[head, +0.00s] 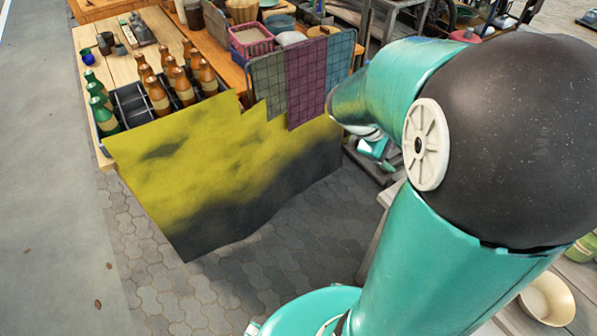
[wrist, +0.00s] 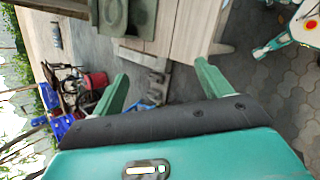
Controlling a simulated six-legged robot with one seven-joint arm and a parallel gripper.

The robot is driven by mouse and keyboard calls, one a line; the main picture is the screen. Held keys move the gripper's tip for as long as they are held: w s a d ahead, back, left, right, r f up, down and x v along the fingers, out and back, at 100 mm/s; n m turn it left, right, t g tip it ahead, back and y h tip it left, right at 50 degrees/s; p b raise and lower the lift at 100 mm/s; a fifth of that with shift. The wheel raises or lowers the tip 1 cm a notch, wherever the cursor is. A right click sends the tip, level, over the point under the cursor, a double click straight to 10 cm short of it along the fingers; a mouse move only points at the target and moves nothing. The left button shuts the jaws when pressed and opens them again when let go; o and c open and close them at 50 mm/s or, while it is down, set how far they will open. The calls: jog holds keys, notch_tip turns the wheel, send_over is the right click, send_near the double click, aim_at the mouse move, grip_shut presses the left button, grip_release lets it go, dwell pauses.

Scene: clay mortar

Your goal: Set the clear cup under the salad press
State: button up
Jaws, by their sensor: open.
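I cannot make out the clear cup or the salad press in either view; much of the right side of the head view is hidden behind my teal arm. My gripper (wrist: 162,70) shows in the wrist view with its two green fingers spread wide apart and nothing between them. Beyond the fingers is the edge of a pale wooden table (wrist: 197,30). A dark green block-like thing (wrist: 127,14) sits at the top of that view, cut off by the frame; I cannot tell what it is.
A wooden table (head: 150,60) at upper left holds green and brown bottles (head: 158,97) in a black crate. A yellow and black cloth (head: 220,165) and a checked cloth (head: 305,85) hang there. A cream bowl (head: 548,300) is at lower right. The paved floor (head: 270,260) is bare.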

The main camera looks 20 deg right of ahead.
jog(key=s+a+r+m+t+y, duration=0.1)
jog(key=a+r+t+y, duration=0.1)
jog(key=a, duration=0.7)
jog(key=s+a+r+m+t+y, duration=0.2)
jog(key=a+r+y, duration=0.1)
jog(key=a, duration=0.6)
jog(key=s+a+r+m+t+y, duration=0.2)
jog(key=a+r+t+y, duration=0.1)
jog(key=a, duration=0.6)
jog(key=shift+r, duration=0.8)
jog(key=shift+d, duration=0.1)
